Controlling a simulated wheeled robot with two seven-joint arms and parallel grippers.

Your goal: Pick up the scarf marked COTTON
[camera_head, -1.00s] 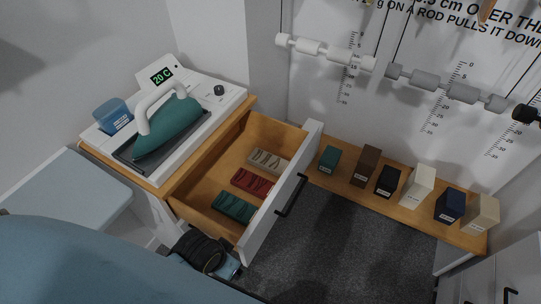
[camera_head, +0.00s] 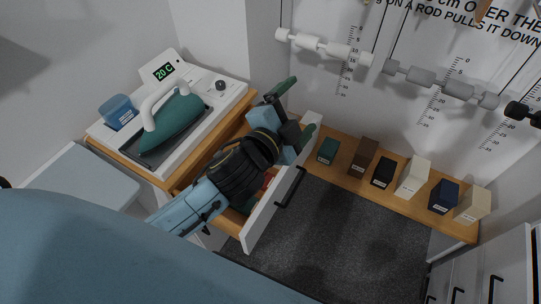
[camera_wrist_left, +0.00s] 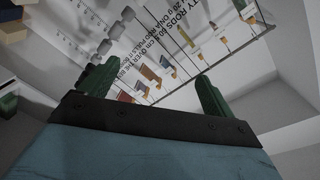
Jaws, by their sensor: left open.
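My left gripper (camera_head: 294,110) is open and empty above the far end of the open drawer (camera_head: 262,217). Its two green fingers also show spread apart in the left wrist view (camera_wrist_left: 155,70), with nothing between them. My left arm covers most of the drawer. A sliver of the red scarf (camera_head: 268,180) shows beside the arm. The green scarf is mostly hidden and the beige scarf is hidden behind the gripper. I cannot read the scarf labels, so I cannot tell which is marked COTTON. My right gripper is not in view.
A green iron (camera_head: 178,128) and a blue container (camera_head: 118,112) stand on the cabinet left of the drawer. A low wooden shelf (camera_head: 340,178) with several coloured blocks runs along the wall at right. Rods hang above it. The dark floor in front is clear.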

